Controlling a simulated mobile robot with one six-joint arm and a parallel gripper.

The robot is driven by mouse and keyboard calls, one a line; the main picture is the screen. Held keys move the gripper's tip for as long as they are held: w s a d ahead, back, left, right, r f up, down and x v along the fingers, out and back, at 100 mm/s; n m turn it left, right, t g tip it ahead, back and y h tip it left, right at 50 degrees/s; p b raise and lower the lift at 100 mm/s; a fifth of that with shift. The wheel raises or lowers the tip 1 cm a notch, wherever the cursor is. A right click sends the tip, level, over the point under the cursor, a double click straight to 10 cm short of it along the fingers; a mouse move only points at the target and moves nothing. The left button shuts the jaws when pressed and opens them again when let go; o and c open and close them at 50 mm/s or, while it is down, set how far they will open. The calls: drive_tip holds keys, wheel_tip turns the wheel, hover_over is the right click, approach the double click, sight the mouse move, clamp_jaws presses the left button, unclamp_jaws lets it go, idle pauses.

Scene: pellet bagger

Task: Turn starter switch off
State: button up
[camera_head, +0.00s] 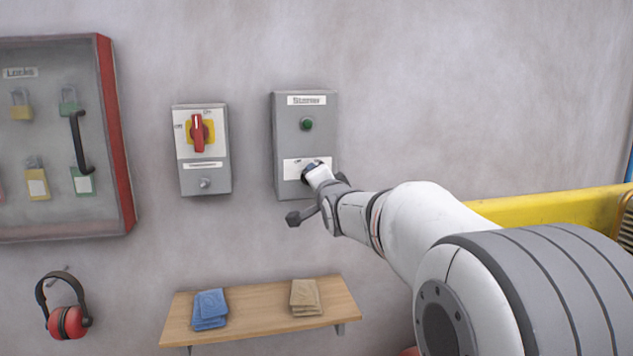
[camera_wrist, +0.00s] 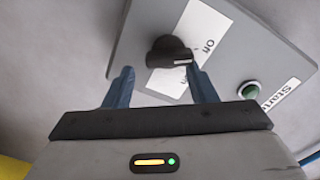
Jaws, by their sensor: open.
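The starter box (camera_head: 306,104) is a grey box on the wall with a "Starter" label and a green button or lamp (camera_head: 307,124). In the wrist view the starter switch (camera_wrist: 172,55) is a black rotary knob on a white plate. My gripper (camera_wrist: 163,75) is open, its two blue fingers pointing at the knob, one to each side of it. I cannot tell whether either finger touches the knob. In the head view my gripper (camera_head: 308,170) is at the lower part of the box and hides the knob.
Left of the starter box is a box with a red rotary handle (camera_head: 198,133) on a yellow plate. A lock cabinet (camera_head: 104,130) hangs further left. A wooden shelf (camera_head: 260,314) with blue and tan cloths sits below. Red ear muffs (camera_head: 68,322) hang at lower left.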

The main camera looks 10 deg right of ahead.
drive_tip(key=shift+a+f, duration=0.1)
drive_tip(key=shift+a, duration=0.5)
drive_tip(key=s+d, duration=0.1)
drive_tip(key=s, duration=0.6)
drive_tip(key=shift+s, duration=0.4)
